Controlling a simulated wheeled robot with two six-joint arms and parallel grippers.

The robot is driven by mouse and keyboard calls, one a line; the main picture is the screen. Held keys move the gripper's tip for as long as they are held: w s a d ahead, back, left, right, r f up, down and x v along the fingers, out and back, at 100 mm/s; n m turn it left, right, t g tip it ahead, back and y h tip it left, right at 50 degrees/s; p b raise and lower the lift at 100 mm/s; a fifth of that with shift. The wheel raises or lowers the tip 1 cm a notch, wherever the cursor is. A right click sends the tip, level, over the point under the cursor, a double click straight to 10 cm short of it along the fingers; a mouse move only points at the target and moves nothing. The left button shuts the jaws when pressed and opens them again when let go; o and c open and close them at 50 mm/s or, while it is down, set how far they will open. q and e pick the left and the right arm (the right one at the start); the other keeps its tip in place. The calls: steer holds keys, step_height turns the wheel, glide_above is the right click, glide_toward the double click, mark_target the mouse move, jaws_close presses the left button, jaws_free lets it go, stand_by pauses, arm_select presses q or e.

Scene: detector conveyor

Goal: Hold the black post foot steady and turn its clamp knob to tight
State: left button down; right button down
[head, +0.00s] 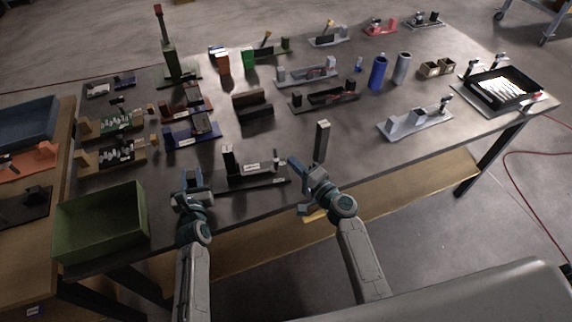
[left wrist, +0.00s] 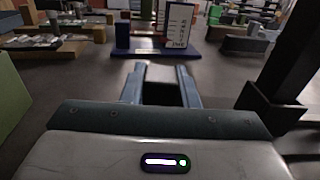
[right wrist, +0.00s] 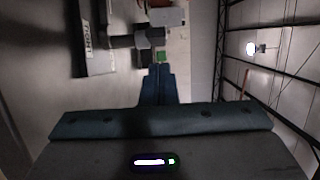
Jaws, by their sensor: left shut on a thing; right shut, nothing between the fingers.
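The black post foot (head: 229,162) stands near the table's front edge. It has an upright black post at its left end, a white label on its base and a small knob (head: 276,160) at its right. In the left wrist view the post (left wrist: 293,65) rises at the right, beside the fingers. My left gripper (head: 192,177) is left of the post; its fingers (left wrist: 160,85) stand apart around a grey and dark piece I cannot identify. My right gripper (head: 295,164) is shut and empty, right of the knob. The right wrist view shows its fingertips (right wrist: 158,72) near dark fixture parts (right wrist: 148,38) and a TIGHT label (right wrist: 87,40).
A green bin (head: 103,225) stands at the left front corner. A blue fixture (head: 190,137) lies behind my left gripper. A grey fixture (head: 415,122) lies to the right, with bare table between.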

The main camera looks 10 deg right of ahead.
steer(key=s+a+v, duration=0.1)
steer(key=a+v, duration=0.1)
steer(key=v, duration=0.8)
steer(key=w+d+n+g+y, duration=0.1)
steer(key=w+d, duration=0.1)
steer(key=d, duration=0.1)
steer(key=w+d+n+g+y, duration=0.1)
steer(key=w+d+y, duration=0.1)
steer(key=w+d, duration=0.1)
steer(key=shift+w+n+y, duration=0.25)
steer(key=shift+n+y, duration=0.05)
steer(key=shift+n, duration=0.1)
steer(key=shift+w+d+g, duration=0.1)
steer(key=shift+w+g, duration=0.15)
steer(key=shift+g, duration=0.05)
steer(key=x, duration=0.9)
steer(key=shift+r, duration=0.15)
steer(key=a, duration=0.3)
steer(key=shift+w+a, duration=0.3)
steer(key=shift+a, duration=0.45)
